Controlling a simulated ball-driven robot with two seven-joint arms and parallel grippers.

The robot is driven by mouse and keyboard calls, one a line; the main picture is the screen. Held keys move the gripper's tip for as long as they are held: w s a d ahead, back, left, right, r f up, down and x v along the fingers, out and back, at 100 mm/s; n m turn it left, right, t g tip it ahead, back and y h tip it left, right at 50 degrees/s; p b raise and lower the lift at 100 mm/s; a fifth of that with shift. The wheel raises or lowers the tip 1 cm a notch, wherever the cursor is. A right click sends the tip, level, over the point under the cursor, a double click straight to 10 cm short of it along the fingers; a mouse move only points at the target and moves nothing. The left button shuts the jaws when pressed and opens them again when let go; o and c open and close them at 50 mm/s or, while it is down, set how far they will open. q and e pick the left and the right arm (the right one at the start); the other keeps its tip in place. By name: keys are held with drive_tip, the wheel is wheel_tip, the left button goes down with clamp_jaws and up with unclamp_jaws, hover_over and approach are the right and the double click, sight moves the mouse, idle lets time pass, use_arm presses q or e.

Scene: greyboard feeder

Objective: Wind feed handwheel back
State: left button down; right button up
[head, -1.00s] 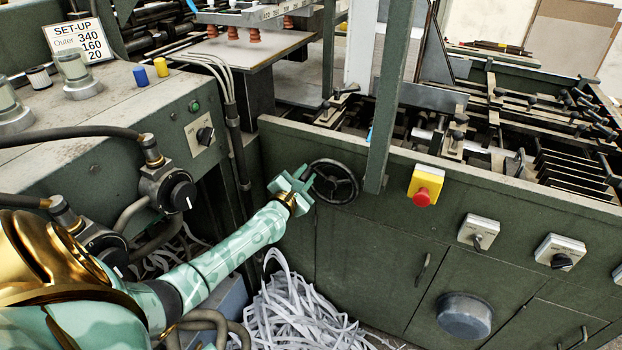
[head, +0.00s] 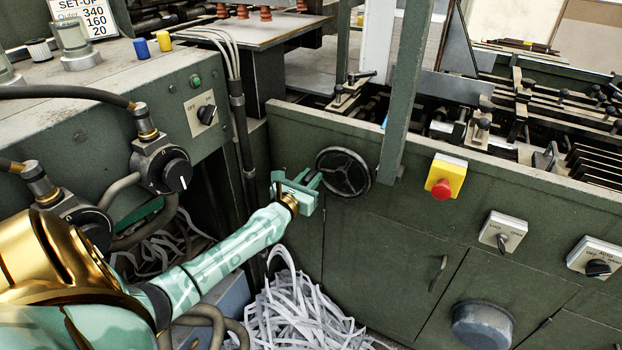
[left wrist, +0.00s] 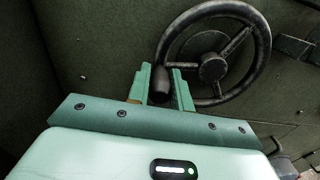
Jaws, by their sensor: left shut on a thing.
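The feed handwheel (head: 343,172) is a black spoked wheel on the green front panel of the machine. In the left wrist view the handwheel (left wrist: 213,67) shows its spokes and hub, with a dark crank handle (left wrist: 163,84) at the lower left of its rim. My left gripper (head: 316,180) reaches it from the left. In the left wrist view the left gripper (left wrist: 163,80) has its two fingers on either side of the handle, shut on it. The fingertips partly hide the handle's lower end. My right gripper is in neither view.
A green upright post (head: 404,90) stands just right of the wheel. A yellow box with a red stop button (head: 443,188) is further right. A control cabinet with a black dial (head: 176,173) stands left of the arm. Shredded paper strips (head: 295,312) lie below.

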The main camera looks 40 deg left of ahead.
use_arm(q)
drive_tip(key=shift+f, duration=0.15)
idle(0.3)
drive_tip(key=c, duration=1.3)
unclamp_jaws()
drive_tip(key=shift+o, duration=0.2)
drive_tip(key=p+v, duration=0.1)
drive_tip(key=v, duration=1.5)
drive_tip(key=shift+s, duration=0.2)
